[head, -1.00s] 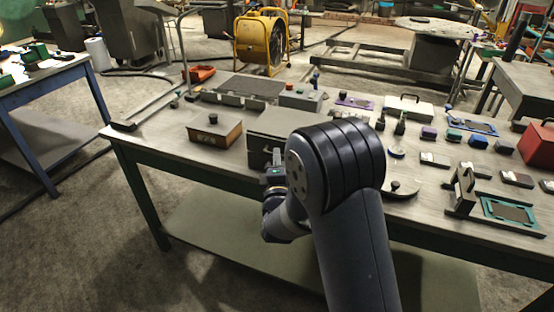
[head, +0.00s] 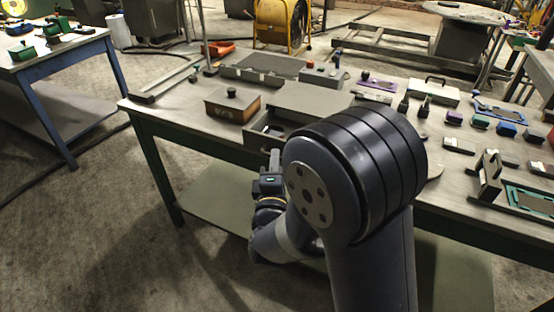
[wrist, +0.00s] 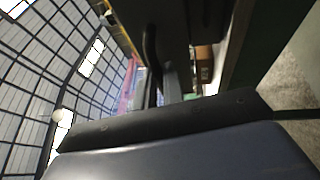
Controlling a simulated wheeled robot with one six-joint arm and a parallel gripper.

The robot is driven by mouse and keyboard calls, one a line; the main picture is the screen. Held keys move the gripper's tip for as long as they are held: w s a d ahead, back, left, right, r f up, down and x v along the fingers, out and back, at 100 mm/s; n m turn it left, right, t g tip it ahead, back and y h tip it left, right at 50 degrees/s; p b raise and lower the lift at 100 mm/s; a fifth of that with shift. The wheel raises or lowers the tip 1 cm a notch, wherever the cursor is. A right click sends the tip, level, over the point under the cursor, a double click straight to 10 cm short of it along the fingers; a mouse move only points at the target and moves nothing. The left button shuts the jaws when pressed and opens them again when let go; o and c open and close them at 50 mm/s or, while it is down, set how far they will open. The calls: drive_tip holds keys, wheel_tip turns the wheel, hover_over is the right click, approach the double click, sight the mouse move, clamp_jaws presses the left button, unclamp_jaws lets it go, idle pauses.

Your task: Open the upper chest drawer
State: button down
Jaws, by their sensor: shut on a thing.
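The grey chest (head: 312,98) stands near the front edge of the workbench in the head view. Its upper drawer (head: 264,128) is pulled partly out toward me, and a strip of its inside shows with something pale in it. My gripper (head: 274,160) is at the drawer's front, shut on the drawer's handle; the contact itself is small and partly hidden. My arm covers the right part of the chest front and what lies below the drawer. In the wrist view a dark curved bar, which looks like the handle (wrist: 151,48), shows close up.
A brown box with a black knob (head: 232,103) stands just left of the chest. Small devices and a light case (head: 431,91) fill the bench to the right. A blue-legged table (head: 58,52) stands at far left. The floor before the bench's left end is clear.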

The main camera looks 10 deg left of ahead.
drive_tip(key=c, duration=1.5)
unclamp_jaws()
drive_tip(key=s+f+b, duration=0.1)
drive_tip(key=s, duration=0.9)
drive_tip(key=shift+s+d+f, duration=0.3)
drive_tip(key=shift+f, duration=0.1)
drive_tip(key=w+r+p, duration=0.1)
drive_tip(key=w, duration=1)
drive_tip(key=shift+a+r, duration=0.25)
drive_tip(key=shift+r, duration=0.15)
